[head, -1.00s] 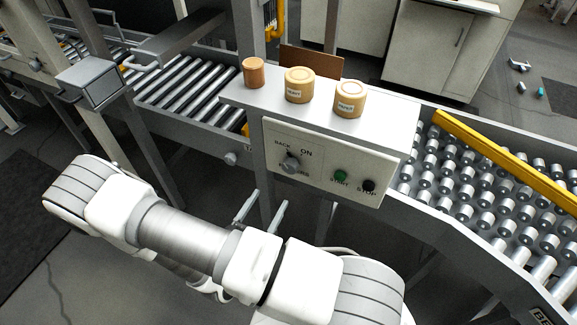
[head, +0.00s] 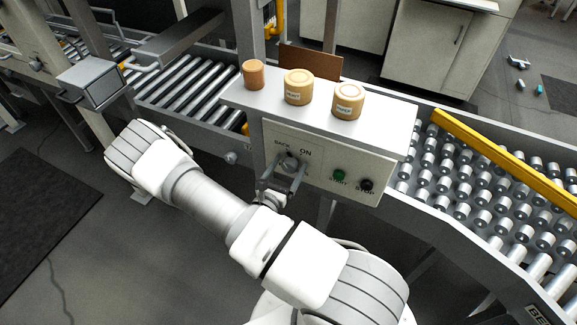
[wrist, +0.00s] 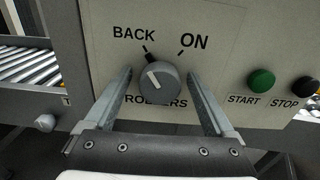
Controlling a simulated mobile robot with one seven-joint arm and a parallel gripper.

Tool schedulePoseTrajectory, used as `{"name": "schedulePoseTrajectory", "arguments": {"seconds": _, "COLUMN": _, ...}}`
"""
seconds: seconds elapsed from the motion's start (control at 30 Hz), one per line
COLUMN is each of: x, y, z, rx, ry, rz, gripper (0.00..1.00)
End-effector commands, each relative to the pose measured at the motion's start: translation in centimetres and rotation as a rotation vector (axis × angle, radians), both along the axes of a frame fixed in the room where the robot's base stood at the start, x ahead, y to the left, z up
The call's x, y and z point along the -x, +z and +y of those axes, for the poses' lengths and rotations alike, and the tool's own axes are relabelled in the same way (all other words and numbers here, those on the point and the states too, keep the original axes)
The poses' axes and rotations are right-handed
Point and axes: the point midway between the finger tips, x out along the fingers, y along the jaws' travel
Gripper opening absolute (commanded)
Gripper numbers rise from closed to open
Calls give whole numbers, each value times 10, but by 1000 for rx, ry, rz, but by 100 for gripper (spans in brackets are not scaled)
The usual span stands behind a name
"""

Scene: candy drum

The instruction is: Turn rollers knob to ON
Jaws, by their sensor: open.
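The rollers knob (head: 289,163) is a grey round dial on the light control panel (head: 317,187). In the wrist view the knob (wrist: 160,86) has a white line on its face slanting up and left, and its dark pointer sits by the tick under BACK. ON is printed up and right of it. My gripper (head: 284,170) is open in front of the panel. In the wrist view my gripper (wrist: 159,78) has one finger on each side of the knob, with gaps showing. The knob partly hides the word ROLLERS.
A green START button (wrist: 261,81) and a black STOP button (wrist: 305,87) are right of the knob. Three jars, one being the left jar (head: 253,74), stand on the shelf (head: 385,130) above. Roller conveyors (head: 185,93) flank the panel.

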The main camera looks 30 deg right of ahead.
Motion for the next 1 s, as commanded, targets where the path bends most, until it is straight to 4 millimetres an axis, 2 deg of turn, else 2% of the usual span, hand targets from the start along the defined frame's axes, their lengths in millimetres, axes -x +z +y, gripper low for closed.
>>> {"name": "schedulePoseTrajectory", "arguments": {"seconds": 0.07, "x": 0, "y": 0, "z": 0, "rx": 0, "ry": 0, "rz": 0, "gripper": 87}}
{"name": "schedulePoseTrajectory", "arguments": {"seconds": 0.53, "x": 0, "y": 0, "z": 1, "rx": 1, "ry": 0, "rz": -1, "gripper": 3}}
{"name": "schedulePoseTrajectory", "arguments": {"seconds": 1.0, "x": 1, "y": -1, "z": 0, "rx": -77, "ry": 0, "rz": -99, "gripper": 3}}
